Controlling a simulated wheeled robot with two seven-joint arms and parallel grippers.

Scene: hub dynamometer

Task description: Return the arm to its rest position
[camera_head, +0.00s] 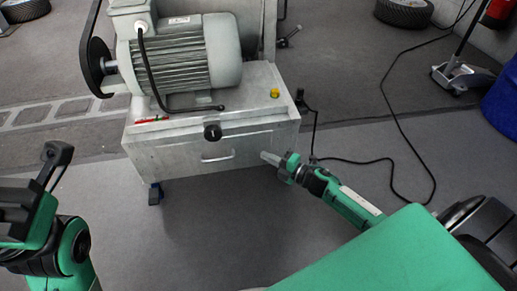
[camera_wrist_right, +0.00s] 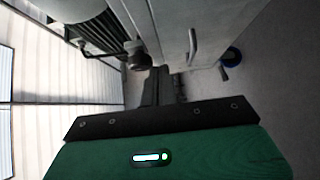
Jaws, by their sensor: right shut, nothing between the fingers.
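My right arm comes in from the lower right. Its gripper (camera_head: 269,158) is in front of the right part of the metal cabinet (camera_head: 262,138), beside the drawer handle (camera_head: 217,156). It is shut and empty; whether it touches the cabinet I cannot tell. In the right wrist view the dark fingers (camera_wrist_right: 160,86) are together, near the black knob (camera_wrist_right: 138,56) and the handle (camera_wrist_right: 193,45).
A grey motor (camera_head: 185,60) with a belt wheel stands on the cabinet. A black knob (camera_head: 212,132) sticks out of the front. A yellow button (camera_head: 275,93) is on top. A black cable (camera_head: 392,125) runs over the floor at the right. Floor before the cabinet is clear.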

